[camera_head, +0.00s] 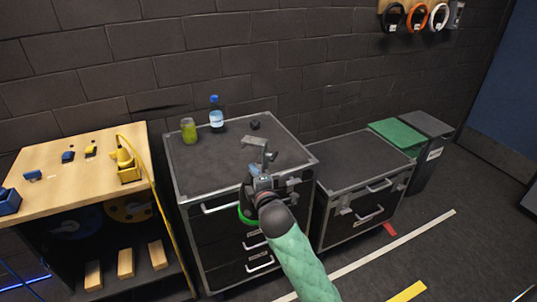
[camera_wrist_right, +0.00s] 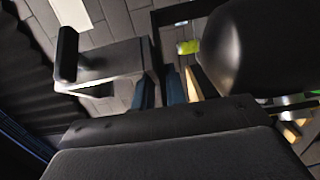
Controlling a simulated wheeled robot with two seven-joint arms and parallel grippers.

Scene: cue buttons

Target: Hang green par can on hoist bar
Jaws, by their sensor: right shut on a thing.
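My right gripper (camera_head: 262,176) is shut on the green par can (camera_head: 246,216), in front of the top of the middle case. The can's green rim shows below the gripper, and its grey hook clamp (camera_head: 254,142) sticks up above it. My own gripper and arm hide much of the can's body. In the right wrist view the clamp (camera_wrist_right: 105,68) is at the left and a rounded black body, seemingly the can (camera_wrist_right: 258,48), is at the right, with the fingers (camera_wrist_right: 160,90) between. The hoist bar is not seen. My left gripper is not in view.
The middle case (camera_head: 188,172) bears a green jar (camera_head: 189,131), a water bottle (camera_head: 216,113) and a small black item (camera_head: 255,125). A lower case (camera_head: 350,157) stands right, with bins (camera_head: 400,135) beyond. A wooden bench (camera_head: 75,185) stands left. Open floor lies at right.

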